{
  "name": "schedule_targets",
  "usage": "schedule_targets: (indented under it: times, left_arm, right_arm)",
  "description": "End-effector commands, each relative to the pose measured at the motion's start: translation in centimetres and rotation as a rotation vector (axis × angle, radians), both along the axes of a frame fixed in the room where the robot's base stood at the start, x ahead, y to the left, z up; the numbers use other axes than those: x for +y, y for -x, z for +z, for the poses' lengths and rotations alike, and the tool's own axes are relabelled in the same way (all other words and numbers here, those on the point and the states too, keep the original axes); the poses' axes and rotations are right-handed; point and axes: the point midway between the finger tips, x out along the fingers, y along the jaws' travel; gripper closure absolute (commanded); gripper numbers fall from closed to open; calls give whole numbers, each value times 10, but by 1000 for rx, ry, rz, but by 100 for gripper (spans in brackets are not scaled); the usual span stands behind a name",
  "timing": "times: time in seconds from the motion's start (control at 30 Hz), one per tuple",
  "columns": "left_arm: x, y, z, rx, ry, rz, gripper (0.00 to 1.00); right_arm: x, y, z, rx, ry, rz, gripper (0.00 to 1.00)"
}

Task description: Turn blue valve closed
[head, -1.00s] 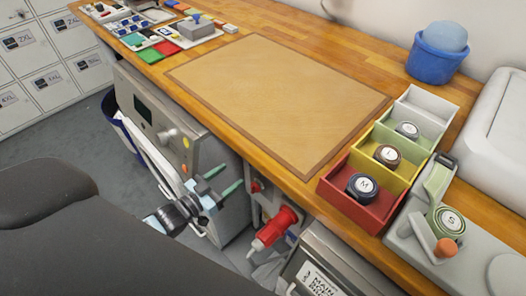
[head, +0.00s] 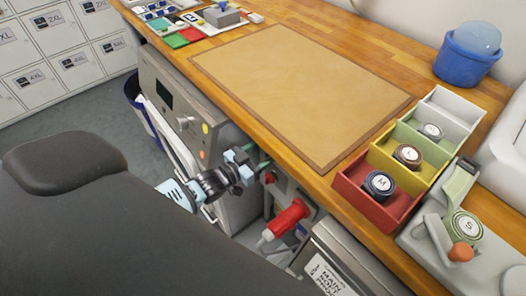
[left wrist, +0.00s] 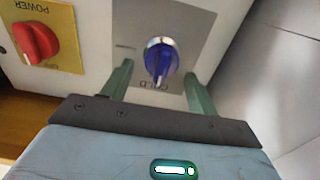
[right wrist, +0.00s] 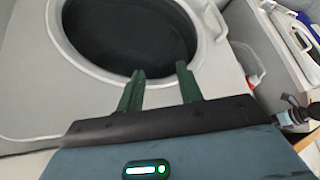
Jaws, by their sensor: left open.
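The blue valve (left wrist: 161,60) is a round knob with a raised grip on a grey plate, seen in the left wrist view. Its grip runs roughly up and down in that picture. My left gripper (left wrist: 157,72) is open, with one green finger on each side of the knob and visible gaps to it. In the head view my left gripper (head: 264,164) is at the panel below the counter edge, and the valve is hidden there. My right gripper (right wrist: 160,71) is open and empty in front of a round dark machine door (right wrist: 130,35).
A red knob (left wrist: 36,42) on a yellow POWER plate sits beside the valve. In the head view a red plug (head: 287,218) sticks out below my left gripper. The wooden counter (head: 345,165) overhangs the panel. A grey machine (head: 185,115) stands to the left.

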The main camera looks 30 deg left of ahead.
Motion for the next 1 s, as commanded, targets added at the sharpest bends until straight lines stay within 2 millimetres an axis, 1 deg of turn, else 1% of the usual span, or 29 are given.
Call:
schedule_targets:
  times: [0.23,0.27,0.5,0.6,0.83,1.0]
  left_arm:
    - [0,-1,0,1,0,0,41]
    - [0,-1,0,1,0,0,42]
    - [0,-1,0,1,0,0,73]
    - [0,-1,0,1,0,0,85]
    - [-1,0,0,-6,-20,0,85]
    - [-1,0,0,-28,-84,0,85]
  right_arm:
    - [0,-2,0,-3,0,1,64]
    - [0,-2,0,-3,0,1,64]
    - [0,-2,0,-3,0,1,64]
    - [0,-2,0,-3,0,1,64]
    - [0,-2,0,-3,0,1,64]
    - [0,-2,0,-3,0,1,64]
